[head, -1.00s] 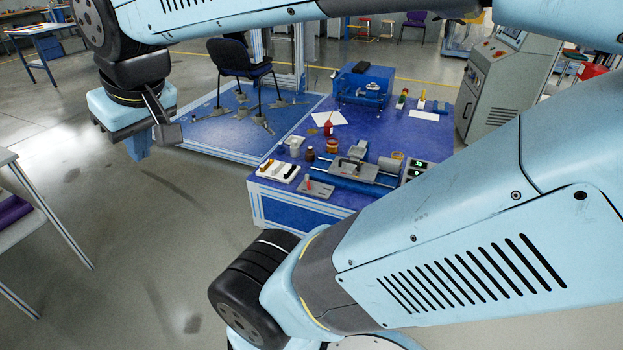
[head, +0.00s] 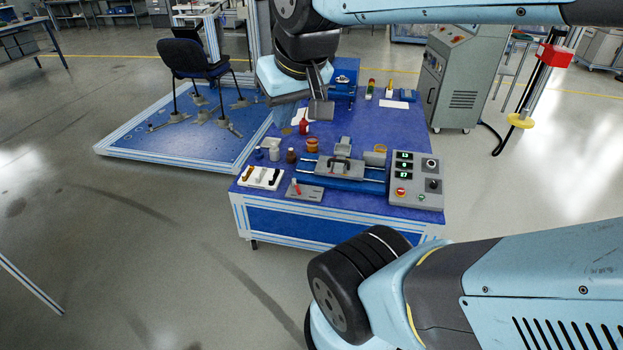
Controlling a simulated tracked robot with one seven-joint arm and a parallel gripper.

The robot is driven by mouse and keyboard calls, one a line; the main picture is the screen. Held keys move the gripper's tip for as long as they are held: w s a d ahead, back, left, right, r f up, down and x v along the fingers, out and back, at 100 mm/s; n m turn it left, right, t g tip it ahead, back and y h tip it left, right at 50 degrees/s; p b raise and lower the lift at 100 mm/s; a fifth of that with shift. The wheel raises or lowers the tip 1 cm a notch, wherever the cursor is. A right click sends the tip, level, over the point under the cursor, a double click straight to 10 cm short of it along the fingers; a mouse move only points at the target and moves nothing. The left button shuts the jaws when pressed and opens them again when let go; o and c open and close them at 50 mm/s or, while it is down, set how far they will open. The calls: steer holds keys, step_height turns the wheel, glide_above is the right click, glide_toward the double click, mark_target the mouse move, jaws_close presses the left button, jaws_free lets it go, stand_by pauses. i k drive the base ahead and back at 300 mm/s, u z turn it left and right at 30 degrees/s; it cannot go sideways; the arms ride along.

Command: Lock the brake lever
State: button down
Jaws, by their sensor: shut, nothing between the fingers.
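A small grey plate (head: 306,192) with a red-tipped upright lever (head: 296,187) lies at the front left of the blue workbench; it may be the brake lever, but its lock state is too small to tell. The fingertips are hard to make out against the blue bench.
The blue workbench (head: 260,215) holds a clamp fixture (head: 340,167), a control box (head: 415,180), a white tool tray (head: 262,178), a red bottle (head: 304,127) and small jars. A chair (head: 192,62) stands on a blue platform (head: 150,145) to the left. Floor in front is clear.

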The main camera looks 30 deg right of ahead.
mark_target(297, 187)
steer(key=z, duration=0.65)
steer(key=k, duration=0.55)
steer(key=z, duration=0.15)
steer(key=i, duration=1.6)
steer(key=u, duration=0.3)
